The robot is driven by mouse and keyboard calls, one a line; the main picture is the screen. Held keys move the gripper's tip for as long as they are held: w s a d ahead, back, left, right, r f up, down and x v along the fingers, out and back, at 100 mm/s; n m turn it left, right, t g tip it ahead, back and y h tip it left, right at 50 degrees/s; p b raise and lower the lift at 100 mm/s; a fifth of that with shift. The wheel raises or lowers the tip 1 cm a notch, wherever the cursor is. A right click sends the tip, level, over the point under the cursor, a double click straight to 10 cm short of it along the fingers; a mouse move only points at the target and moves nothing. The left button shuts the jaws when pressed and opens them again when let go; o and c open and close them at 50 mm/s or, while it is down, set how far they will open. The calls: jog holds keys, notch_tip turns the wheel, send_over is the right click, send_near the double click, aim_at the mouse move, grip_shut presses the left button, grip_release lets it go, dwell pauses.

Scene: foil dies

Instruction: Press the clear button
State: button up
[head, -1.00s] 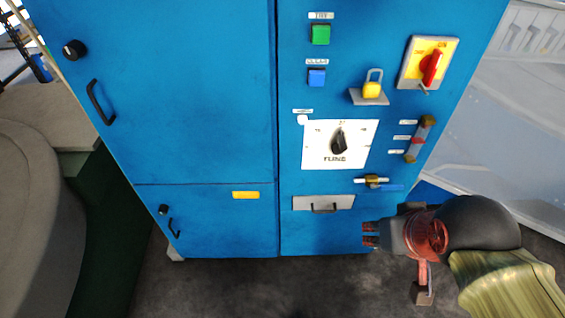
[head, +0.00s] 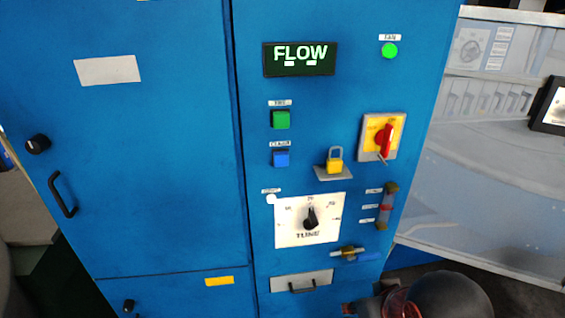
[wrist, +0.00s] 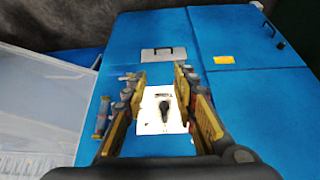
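The clear button is a blue square button (head: 281,158) on the blue cabinet's right panel in the head view, under a small white label. A green button (head: 280,119) sits just above it. In the wrist view the clear button cannot be made out. My gripper (wrist: 158,82) shows in the wrist view with its two fingers spread apart and nothing between them. The tune dial plate (wrist: 160,112) shows beyond the fingers. In the head view only part of my gripper shows at the bottom edge, below the panel's drawer and well below the clear button.
A padlock (head: 335,162) on a grey bracket and a red rotary switch (head: 386,140) stick out right of the button. The tune dial (head: 310,218) lies below. A display (head: 299,58) reads FLOW. A lit green fan lamp (head: 389,50) is at upper right.

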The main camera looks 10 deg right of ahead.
jog(key=shift+c, duration=1.2)
jog(key=c, duration=0.4)
grip_shut()
